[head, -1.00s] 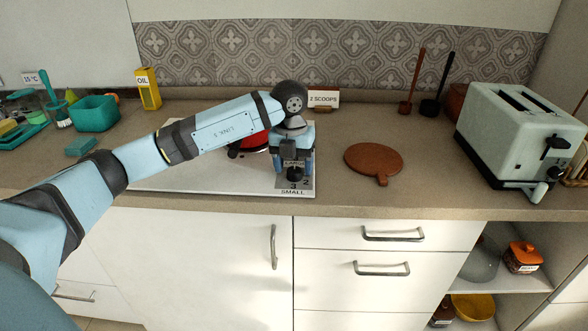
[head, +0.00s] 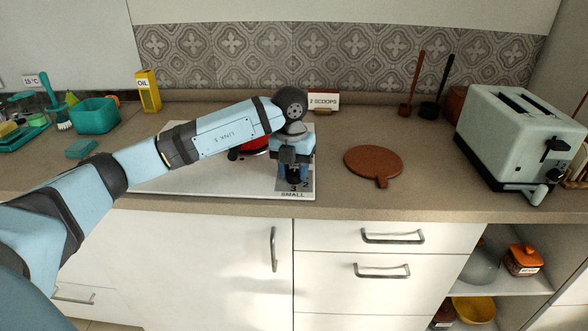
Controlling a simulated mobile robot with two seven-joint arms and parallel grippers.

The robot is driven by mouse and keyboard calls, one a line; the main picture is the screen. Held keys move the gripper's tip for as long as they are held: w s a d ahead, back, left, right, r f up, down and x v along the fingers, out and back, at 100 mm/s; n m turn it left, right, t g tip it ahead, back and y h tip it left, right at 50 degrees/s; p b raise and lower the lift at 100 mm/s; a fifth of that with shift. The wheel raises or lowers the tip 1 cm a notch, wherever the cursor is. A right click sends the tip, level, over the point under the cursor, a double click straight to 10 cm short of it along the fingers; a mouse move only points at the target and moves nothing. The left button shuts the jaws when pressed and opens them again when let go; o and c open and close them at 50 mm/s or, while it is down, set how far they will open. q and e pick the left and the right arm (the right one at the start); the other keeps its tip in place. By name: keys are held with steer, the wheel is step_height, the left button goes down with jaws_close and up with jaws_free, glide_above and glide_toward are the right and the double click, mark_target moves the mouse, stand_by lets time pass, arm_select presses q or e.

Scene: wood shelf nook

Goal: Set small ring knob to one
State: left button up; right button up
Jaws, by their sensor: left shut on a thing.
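The small ring knob (head: 294,178) is dark and sits on a grey dial plate (head: 307,187) at the front right corner of a white hob board (head: 215,182). The plate is marked SMALL, and the numbers 3 and 2 show at its front and right. My left gripper (head: 295,176) points down over the plate and is shut on the knob. The gripper hides most of the knob, the rest of the numbers and any pointer, so I cannot read the setting. My right gripper is out of view.
A red thing (head: 253,146) on the board is partly hidden behind my left arm. A round brown board (head: 373,162) lies to the right, with a toaster (head: 520,140) farther right. A 2 SCOOPS sign (head: 323,101) stands behind. The counter between board and toaster is mostly clear.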

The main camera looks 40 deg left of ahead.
arm_select(q)
steer(key=m, duration=0.3)
steer(key=shift+r+m, duration=0.1)
steer(key=shift+m, duration=0.2)
steer(key=m, duration=0.3)
steer(key=shift+m+p, duration=0.3)
steer(key=shift+p, duration=0.05)
steer(key=shift+d+m+g, duration=0.1)
steer(key=shift+m+g, duration=0.2)
steer(key=shift+m, duration=0.8)
steer(key=shift+w+m, duration=0.1)
steer(key=shift+m, duration=0.7)
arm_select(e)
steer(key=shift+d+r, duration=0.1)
arm_select(q)
steer(key=o, duration=0.9)
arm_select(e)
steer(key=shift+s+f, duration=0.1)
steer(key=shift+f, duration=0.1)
